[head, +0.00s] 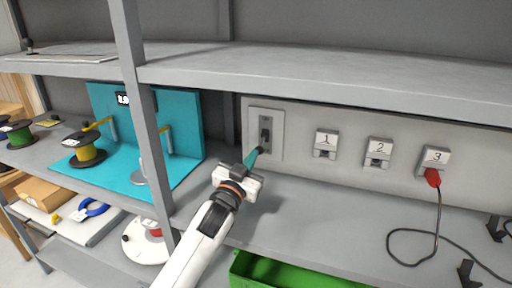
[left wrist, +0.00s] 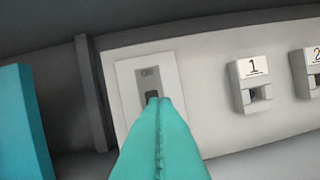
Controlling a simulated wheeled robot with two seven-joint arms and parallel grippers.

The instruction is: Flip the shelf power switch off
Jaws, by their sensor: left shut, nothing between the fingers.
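The power switch (head: 265,134) is a dark toggle in a grey plate on the light back panel of the shelf. In the left wrist view the switch (left wrist: 150,78) shows just beyond my fingertips, with its lower part hidden by them. My left gripper (head: 254,157) is shut, with its teal fingers pressed together and nothing between them. Its tips are at or just below the switch lever; I cannot tell if they touch it. The lever's exact position is hard to make out. My right gripper is not in view.
Sockets 1 (head: 325,143), 2 (head: 377,153) and 3 (head: 434,161) are right of the switch. A red plug (head: 432,177) with a dark cable sits in socket 3. A shelf post (head: 148,120) and teal stand (head: 186,125) are left. A green bin (head: 285,272) is below.

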